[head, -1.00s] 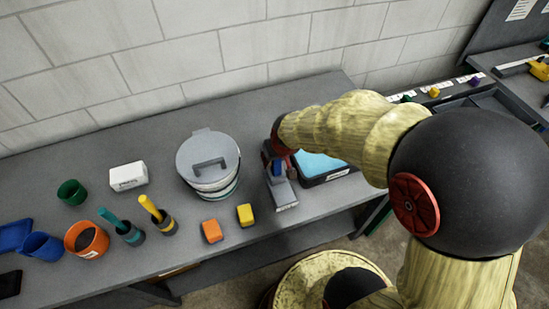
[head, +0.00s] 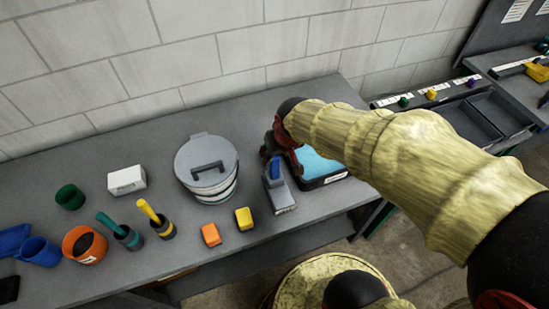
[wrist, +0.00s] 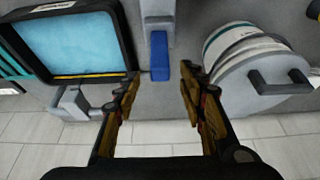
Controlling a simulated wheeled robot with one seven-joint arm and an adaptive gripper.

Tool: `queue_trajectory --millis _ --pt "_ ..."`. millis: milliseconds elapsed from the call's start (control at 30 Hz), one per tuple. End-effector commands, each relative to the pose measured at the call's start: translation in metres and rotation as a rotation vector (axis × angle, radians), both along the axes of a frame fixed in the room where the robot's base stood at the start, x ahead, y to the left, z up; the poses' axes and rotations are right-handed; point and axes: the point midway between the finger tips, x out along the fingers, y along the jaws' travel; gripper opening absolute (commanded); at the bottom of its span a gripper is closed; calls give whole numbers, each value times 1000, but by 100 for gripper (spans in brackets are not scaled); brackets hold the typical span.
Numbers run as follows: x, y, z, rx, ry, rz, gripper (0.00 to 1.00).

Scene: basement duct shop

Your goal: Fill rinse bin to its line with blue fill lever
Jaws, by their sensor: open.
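The blue fill lever (head: 275,168) stands up from a grey base (head: 284,199) on the bench. It also shows in the wrist view (wrist: 159,56), upper middle, between the lines of my two fingers. The rinse bin (wrist: 75,45) is a black-rimmed tray holding light blue water, with a yellow line along one inner edge in the wrist view. In the head view the rinse bin (head: 322,166) is partly hidden by my arm. My gripper (wrist: 158,98) is open and empty, its fingers apart and pointing toward the lever. I cannot tell whether a finger touches it.
A lidded grey bucket (head: 207,168) stands close to the left of the lever. Yellow (head: 244,218) and orange (head: 210,234) blocks lie in front. Brushes, cups and a white box (head: 127,179) stand farther left. The wall is behind the bench.

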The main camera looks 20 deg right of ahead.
Motion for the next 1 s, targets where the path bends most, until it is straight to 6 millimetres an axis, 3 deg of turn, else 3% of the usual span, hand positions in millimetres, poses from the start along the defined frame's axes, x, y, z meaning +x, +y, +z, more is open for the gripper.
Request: queue_trajectory --millis 100,300,1000 --pt "-6 0 15 0 -1 0 41" --pt "-11 0 26 0 1 0 41" --pt "-11 0 26 0 1 0 41"
